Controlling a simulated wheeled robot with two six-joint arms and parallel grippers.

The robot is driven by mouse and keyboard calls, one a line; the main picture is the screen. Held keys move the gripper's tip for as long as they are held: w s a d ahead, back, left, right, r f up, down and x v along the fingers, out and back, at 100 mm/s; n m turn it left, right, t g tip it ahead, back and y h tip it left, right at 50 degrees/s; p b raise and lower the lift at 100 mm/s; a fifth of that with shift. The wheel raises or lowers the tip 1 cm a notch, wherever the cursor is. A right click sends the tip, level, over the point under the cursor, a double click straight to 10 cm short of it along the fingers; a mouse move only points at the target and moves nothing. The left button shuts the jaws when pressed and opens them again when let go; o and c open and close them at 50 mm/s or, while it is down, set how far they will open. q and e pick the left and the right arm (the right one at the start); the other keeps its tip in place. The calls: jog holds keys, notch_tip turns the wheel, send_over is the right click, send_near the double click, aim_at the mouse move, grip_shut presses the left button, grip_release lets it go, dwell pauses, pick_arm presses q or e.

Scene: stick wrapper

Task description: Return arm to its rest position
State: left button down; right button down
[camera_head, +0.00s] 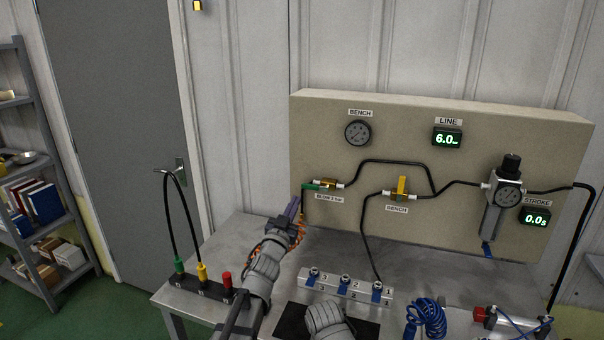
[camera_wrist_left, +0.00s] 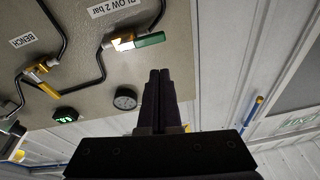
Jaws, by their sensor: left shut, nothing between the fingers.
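My left arm comes up from the bottom of the head view, and its gripper (camera_head: 293,207) is in front of the left edge of the beige panel. In the left wrist view the two dark fingers of the left gripper (camera_wrist_left: 159,75) lie together, shut and empty. The green-handled blow valve (camera_head: 318,186) is just beyond and to the right of the fingertips in the head view. It also shows in the left wrist view (camera_wrist_left: 148,40), apart from the fingers. A grey arm part (camera_head: 328,320) shows at the bottom centre; my right gripper cannot be made out.
The beige panel (camera_head: 450,220) carries gauges, a brass bench valve (camera_head: 401,187), a regulator (camera_head: 506,190) and black hoses. On the metal bench stand a numbered manifold (camera_head: 346,287), a coiled blue hose (camera_head: 428,315) and a black block with coloured plugs (camera_head: 200,288). A shelf (camera_head: 45,190) stands at the left.

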pick_arm(q)
jog(key=s+a+f+n+g+y, duration=0.1)
jog(key=s+f+n+g+y, duration=0.15)
jog(key=s+f+g, duration=0.45)
jog(key=s+a+f+n+g+y, duration=0.1)
jog(key=s+a+f+g+y, duration=0.2)
jog(key=f, duration=0.8)
jog(key=s+f+g, duration=0.1)
jog(key=s+f, duration=0.1)
jog(key=s, duration=0.2)
jog(key=s+d+f+g+y, duration=0.1)
jog(key=s+f+g, duration=0.1)
jog(key=s+f, duration=0.1)
jog(key=s+f+m+g, duration=0.1)
jog(key=s+f+g, duration=0.1)
jog(key=s, duration=0.3)
jog(key=shift+s+d+f+y, duration=0.15)
jog(key=shift+s+f+y, duration=0.05)
jog(key=shift+s+y, duration=0.05)
jog(key=s+f+m+g, duration=0.1)
jog(key=s+g, duration=0.4)
jog(key=s, duration=0.6)
jog(key=shift+s+f, duration=0.35)
jog(key=shift+d, duration=0.1)
